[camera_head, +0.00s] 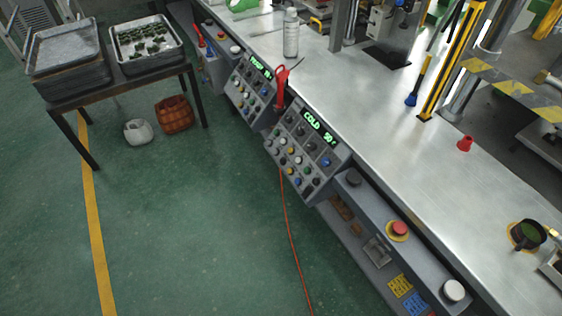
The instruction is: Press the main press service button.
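A grey control panel (304,150) on the bench's front edge has a green display reading "COLD 50" and several small coloured buttons and knobs. Right of it on the front ledge are a black button (353,178), a red mushroom button (399,228) on a yellow base and a white round button (453,290). Farther left is a second panel (252,84) with a green display. A white button (235,49) is beyond it. I cannot tell which one is the main press service button. Neither of my grippers is in view.
The metal bench top (400,150) holds a spray bottle (291,33), a red cup (465,144) and a dark pot (526,234). Yellow-black press posts stand behind.

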